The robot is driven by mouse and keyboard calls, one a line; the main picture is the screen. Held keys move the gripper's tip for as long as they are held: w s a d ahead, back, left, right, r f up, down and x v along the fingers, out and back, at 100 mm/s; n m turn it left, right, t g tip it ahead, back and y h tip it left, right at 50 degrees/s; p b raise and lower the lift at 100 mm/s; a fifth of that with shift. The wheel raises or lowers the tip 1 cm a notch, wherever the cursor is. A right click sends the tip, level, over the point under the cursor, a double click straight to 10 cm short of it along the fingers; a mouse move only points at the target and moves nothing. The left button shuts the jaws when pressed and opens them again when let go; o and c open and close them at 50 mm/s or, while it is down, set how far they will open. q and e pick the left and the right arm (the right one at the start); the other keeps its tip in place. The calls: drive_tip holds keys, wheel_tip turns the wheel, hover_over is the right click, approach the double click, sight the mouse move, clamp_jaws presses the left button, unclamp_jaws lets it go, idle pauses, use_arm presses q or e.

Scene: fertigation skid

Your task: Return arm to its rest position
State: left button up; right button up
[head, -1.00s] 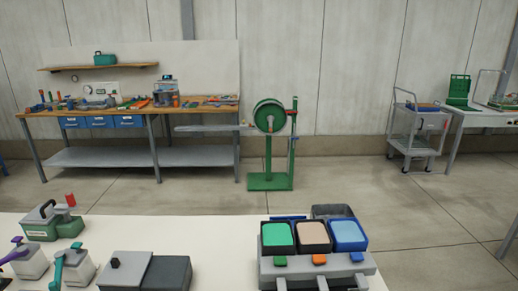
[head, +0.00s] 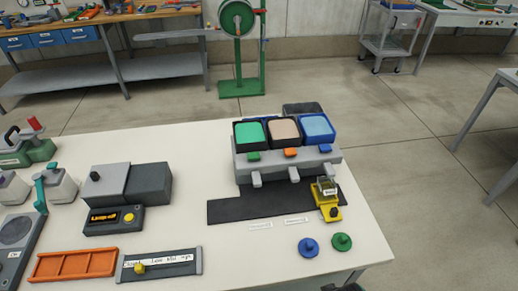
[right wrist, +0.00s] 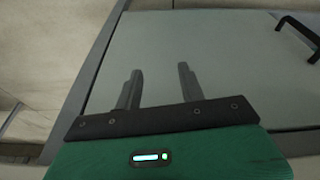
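My right gripper (right wrist: 158,82) shows in the right wrist view. Its two dark fingers stand apart with nothing between them, so it is open and empty. Behind the fingers is a plain grey surface (right wrist: 225,60); a black handle (right wrist: 298,32) is at its upper right. I cannot tell how far the fingers are from that surface. My left gripper is in neither view. In the head view neither gripper can be made out over the white table (head: 215,255); only a small dark piece at the bottom edge right of centre may be part of me.
On the table stand a dispenser (head: 290,165) with green, beige and blue bins, a yellow device (head: 327,200), blue (head: 308,247) and green (head: 341,242) knobs, a grey scale-like unit (head: 128,195) and an orange tray (head: 72,264). A green reel stand (head: 240,50) is behind.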

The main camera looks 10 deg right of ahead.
drive_tip(key=s+f+g, duration=0.1)
drive_tip(key=s+f, duration=0.2)
drive_tip(key=f, duration=0.8)
drive_tip(key=s+f, duration=0.4)
drive_tip(key=f, duration=0.8)
use_arm(q)
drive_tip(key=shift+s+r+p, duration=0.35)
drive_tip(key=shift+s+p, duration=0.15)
drive_tip(key=shift+p, duration=0.15)
use_arm(e)
drive_tip(key=s+d+f+g, duration=0.1)
drive_tip(key=s+d+f, duration=0.2)
drive_tip(key=s+f, duration=0.8)
drive_tip(key=s, duration=0.4)
drive_tip(key=shift+d+f, duration=0.3)
drive_tip(key=shift+d, duration=0.1)
drive_tip(key=shift+s, duration=0.1)
